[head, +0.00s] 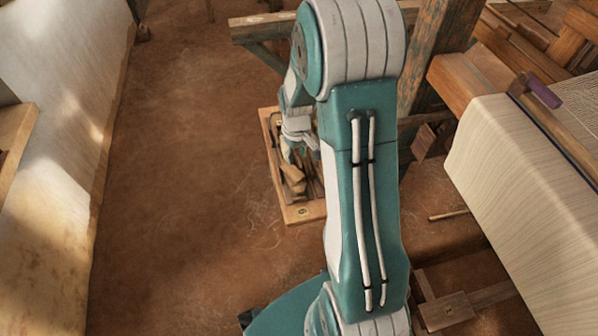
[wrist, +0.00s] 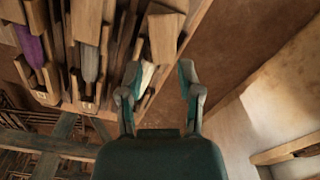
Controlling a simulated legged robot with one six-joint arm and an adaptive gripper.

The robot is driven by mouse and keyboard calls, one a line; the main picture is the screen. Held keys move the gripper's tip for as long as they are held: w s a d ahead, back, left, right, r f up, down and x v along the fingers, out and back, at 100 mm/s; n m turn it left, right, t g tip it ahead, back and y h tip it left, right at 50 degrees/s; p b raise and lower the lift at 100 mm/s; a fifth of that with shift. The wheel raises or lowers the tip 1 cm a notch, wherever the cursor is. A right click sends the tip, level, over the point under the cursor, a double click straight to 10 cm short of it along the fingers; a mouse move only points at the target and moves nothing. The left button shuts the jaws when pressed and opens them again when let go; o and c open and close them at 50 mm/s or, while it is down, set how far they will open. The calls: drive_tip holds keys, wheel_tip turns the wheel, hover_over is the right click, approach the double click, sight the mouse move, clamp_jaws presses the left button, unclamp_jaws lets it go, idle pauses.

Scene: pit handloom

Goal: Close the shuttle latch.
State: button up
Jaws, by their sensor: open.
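Several wooden shuttles lie side by side in a wooden tray (head: 305,213), one with purple yarn (wrist: 32,48), one with grey yarn (wrist: 90,62) and one with white yarn (wrist: 147,74). A pale wooden block (wrist: 165,32), which may be the shuttle latch, stands up from the shuttle with white yarn. Its hinge cannot be made out. My gripper (wrist: 159,80) is open and empty, its fingers pointing towards the block and the tray's edge. In the head view my gripper (head: 289,153) is over the tray, small and partly hidden by my arm.
The loom's wooden post (head: 432,50) and cloth-covered beam (head: 520,170) stand to the right. A pale wall (head: 55,160) runs along the left. The brown floor (head: 185,190) between the wall and the tray is clear.

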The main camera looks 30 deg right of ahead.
sight(295, 174)
drive_tip(key=f, duration=0.7)
drive_tip(key=shift+a+f, duration=0.25)
drive_tip(key=shift+a, duration=0.05)
drive_tip(key=shift+d+f, duration=0.15)
drive_tip(key=shift+f, duration=0.45)
clamp_jaws()
